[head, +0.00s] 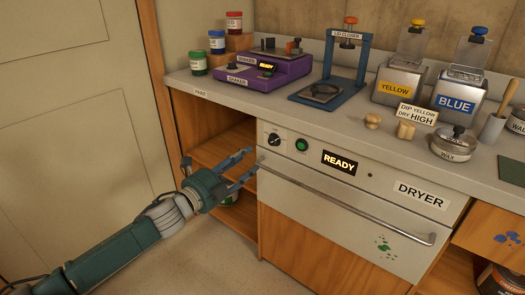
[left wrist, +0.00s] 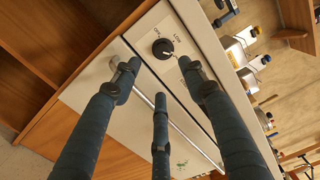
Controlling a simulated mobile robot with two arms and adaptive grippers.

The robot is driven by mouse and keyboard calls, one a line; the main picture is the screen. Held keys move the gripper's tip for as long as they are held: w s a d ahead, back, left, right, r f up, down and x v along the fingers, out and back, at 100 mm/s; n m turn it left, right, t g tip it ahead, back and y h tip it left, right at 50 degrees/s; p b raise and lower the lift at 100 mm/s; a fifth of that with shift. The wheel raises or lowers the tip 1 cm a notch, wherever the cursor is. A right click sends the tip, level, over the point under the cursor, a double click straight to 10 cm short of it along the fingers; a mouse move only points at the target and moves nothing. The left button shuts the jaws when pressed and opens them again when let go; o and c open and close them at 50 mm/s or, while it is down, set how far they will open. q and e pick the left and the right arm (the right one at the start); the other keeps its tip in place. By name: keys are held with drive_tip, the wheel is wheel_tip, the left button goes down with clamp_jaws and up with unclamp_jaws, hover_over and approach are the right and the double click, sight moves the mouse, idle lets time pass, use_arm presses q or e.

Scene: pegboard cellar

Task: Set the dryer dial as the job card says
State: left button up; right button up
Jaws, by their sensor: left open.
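The dryer (head: 400,235) is a pale front under the counter with a handle bar, a lit READY display and a DRYER label. Its black dial (head: 274,140) is at the upper left of the front. In the left wrist view the dial (left wrist: 163,48) has OFF and LOW marks beside it; I cannot tell its setting surely. The job card (head: 417,113) on the counter reads DIP YELLOW DRY HIGH. My left gripper (head: 251,164) is open and empty, left of and below the dial, apart from it. My right gripper is out of view.
A green button (head: 301,145) sits right of the dial. The handle bar (head: 345,202) runs below it. On the counter stand a purple shaker (head: 250,80), a blue lid closer (head: 345,60), yellow and blue dip tanks and wax tins. Open shelves lie behind the gripper.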

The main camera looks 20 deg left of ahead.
use_arm(q)
drive_tip(key=n, duration=0.7)
drive_tip(key=n+b, duration=0.2)
drive_tip(key=n, duration=0.3)
approach(271, 143)
drive_tip(key=w, duration=0.3)
drive_tip(key=x, duration=0.4)
drive_tip(key=shift+d+b, duration=0.3)
drive_tip(key=shift+d, duration=0.1)
drive_tip(key=shift+w+d, duration=0.25)
drive_tip(key=shift+w, duration=0.45)
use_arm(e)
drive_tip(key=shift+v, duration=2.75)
use_arm(q)
drive_tip(key=shift+c, duration=0.5)
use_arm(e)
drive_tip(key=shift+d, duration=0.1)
